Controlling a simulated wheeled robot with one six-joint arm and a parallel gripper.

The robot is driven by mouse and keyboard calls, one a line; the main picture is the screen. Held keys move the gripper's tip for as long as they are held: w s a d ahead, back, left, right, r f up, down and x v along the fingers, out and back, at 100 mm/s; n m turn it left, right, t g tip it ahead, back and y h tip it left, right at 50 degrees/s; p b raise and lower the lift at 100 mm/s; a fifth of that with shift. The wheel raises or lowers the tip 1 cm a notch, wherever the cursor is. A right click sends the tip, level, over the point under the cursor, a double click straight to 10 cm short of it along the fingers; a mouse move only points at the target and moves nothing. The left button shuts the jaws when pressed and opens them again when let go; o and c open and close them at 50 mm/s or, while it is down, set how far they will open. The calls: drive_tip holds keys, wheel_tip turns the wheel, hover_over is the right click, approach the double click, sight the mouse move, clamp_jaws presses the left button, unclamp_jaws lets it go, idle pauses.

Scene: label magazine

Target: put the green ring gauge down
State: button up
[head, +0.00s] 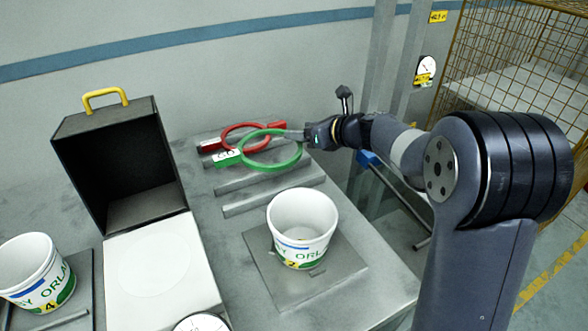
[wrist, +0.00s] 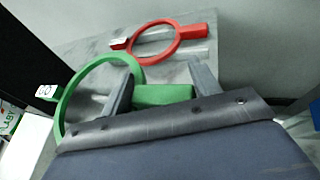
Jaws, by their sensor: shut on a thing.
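The green ring gauge (head: 300,158) is a large open ring with a white-labelled green tab marked "GO" on its left side. My gripper (head: 305,135) is shut on its handle at the right, and holds it over the back of the grey table. In the wrist view the green handle (wrist: 163,95) sits between the two fingers (wrist: 160,86), and the ring extends to the left. In the head view the ring overlaps part of the red ring gauge behind it. I cannot tell how far it is above the table.
A red ring gauge (head: 228,132) lies on the grey rails (head: 262,188) at the back of the table (head: 365,290). A white tub (head: 301,220) stands on a square plate in front. An open black case (head: 105,150) and another tub (head: 35,268) are at left. Bare rails lie between.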

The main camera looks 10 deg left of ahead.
wheel_tip(320, 180, down, 8)
drive_tip(key=shift+f+b, duration=0.15)
drive_tip(key=shift+b, duration=0.4)
drive_tip(key=shift+f, duration=0.1)
drive_tip(key=shift+s+f+b, duration=0.1)
drive_tip(key=shift+f+b, duration=0.45)
drive_tip(key=shift+f, duration=0.05)
drive_tip(key=o, duration=1.6)
drive_tip(key=shift+s+d+f, duration=0.1)
drive_tip(key=shift+s+f, duration=0.05)
drive_tip(key=shift+f, duration=0.05)
drive_tip(key=shift+r+p, duration=0.5)
drive_tip(key=shift+r, duration=0.05)
drive_tip(key=v, duration=1.2)
drive_tip(key=shift+w+r, duration=0.25)
drive_tip(key=shift+r, duration=0.1)
